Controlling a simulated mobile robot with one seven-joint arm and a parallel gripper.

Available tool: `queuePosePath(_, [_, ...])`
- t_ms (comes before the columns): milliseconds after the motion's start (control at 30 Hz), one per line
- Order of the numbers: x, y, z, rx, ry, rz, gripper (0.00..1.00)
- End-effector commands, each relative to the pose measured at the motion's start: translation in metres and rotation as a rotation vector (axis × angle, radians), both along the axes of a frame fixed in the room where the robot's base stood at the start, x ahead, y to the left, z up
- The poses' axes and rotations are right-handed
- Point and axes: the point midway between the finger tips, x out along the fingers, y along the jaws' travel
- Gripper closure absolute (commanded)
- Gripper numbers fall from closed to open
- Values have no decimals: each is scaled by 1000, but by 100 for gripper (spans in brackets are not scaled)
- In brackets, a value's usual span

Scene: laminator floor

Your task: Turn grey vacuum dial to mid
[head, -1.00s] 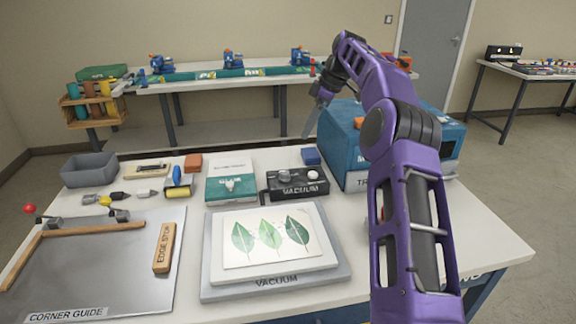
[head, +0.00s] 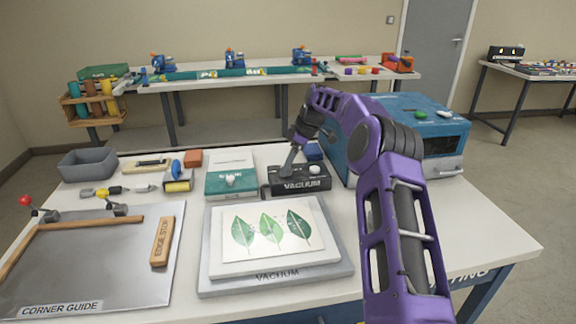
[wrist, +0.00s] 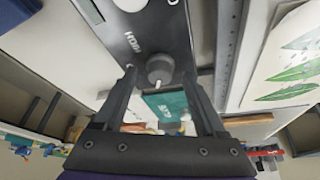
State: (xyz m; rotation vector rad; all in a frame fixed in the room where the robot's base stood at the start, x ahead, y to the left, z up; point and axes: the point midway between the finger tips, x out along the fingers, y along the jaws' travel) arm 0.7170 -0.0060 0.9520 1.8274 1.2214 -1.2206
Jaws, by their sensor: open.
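The black vacuum box (head: 308,185) stands on the bench behind the flat vacuum plate (head: 335,280). Its grey vacuum dial (wrist: 159,66) shows in the wrist view as a round knob with a white pointer mark; in the head view my gripper covers it. My gripper (head: 287,174) points down at the left part of the box. In the wrist view my gripper (wrist: 160,78) is open, one finger on each side of the dial, with gaps visible; contact cannot be told.
A white knob (head: 315,169) sits on the box's right part. A teal box (head: 231,185) stands close on the left, and a large blue machine (head: 345,150) on the right.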

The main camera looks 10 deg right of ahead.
Motion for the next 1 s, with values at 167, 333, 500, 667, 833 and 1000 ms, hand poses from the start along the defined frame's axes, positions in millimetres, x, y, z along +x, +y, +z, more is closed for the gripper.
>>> queuePosePath(167, [0,1,-3,0,0,0,27])
queuePosePath(333, [0,1,-2,0,0,0,34])
queuePosePath(500, [0,0,-2,0,0,0,65])
queuePosePath(667, [0,0,-2,0,0,0,94])
queuePosePath(833, [0,0,-2,-1,1,-1,100])
queuePosePath(1000, [0,0,-2,-1,0,-19,100])
